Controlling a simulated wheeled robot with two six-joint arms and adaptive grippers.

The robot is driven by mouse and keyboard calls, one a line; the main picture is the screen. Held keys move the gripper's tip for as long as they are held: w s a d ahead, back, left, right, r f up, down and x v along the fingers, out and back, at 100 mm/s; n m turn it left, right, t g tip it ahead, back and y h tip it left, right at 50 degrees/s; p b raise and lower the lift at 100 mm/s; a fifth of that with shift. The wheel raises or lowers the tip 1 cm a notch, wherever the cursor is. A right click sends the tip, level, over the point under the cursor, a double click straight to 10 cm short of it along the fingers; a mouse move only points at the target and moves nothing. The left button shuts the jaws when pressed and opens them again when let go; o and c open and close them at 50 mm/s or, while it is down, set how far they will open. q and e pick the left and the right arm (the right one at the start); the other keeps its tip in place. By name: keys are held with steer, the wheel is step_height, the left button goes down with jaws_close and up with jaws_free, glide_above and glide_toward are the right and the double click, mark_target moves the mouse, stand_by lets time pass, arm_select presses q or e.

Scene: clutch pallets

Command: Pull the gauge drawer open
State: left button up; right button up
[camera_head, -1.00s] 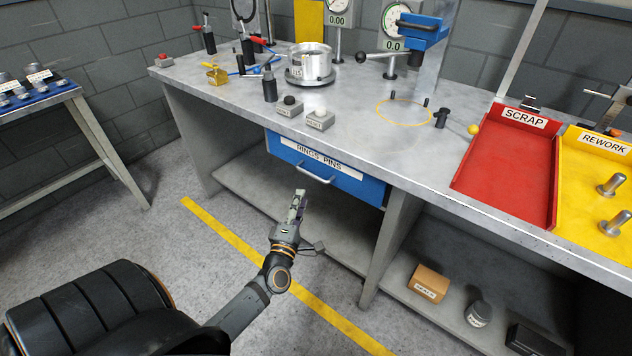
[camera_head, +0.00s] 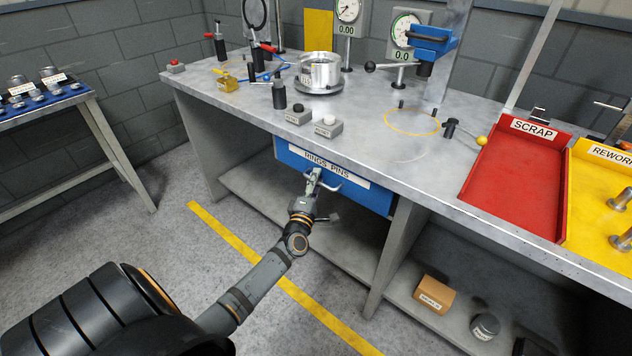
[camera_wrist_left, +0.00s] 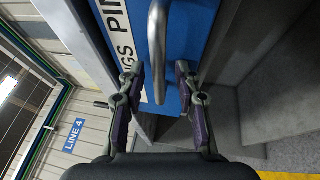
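The gauge drawer (camera_head: 361,191) is a blue drawer under the workbench, with a white label reading "RINGS PINS". It looks shut, its front about flush under the bench top. Its silver bar handle (camera_head: 326,181) sits at the middle of the front. My left gripper (camera_head: 314,178) is right at the handle in the head view. In the left wrist view the two fingers of this gripper (camera_wrist_left: 160,88) are spread apart. The handle (camera_wrist_left: 157,45) lies between them in the picture, and neither finger clearly touches it. My right gripper is not in view.
The grey workbench (camera_head: 370,140) carries several gauges, a press and a metal cylinder (camera_head: 319,72). A red scrap tray (camera_head: 512,180) and a yellow rework tray (camera_head: 595,205) are at the right. A bench leg (camera_head: 392,258) stands right of the drawer. The floor in front is clear.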

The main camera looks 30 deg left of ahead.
arm_select(q)
steer(key=shift+c, duration=0.3)
jaws_close()
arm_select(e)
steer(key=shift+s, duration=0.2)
arm_select(q)
steer(key=shift+s, duration=0.15)
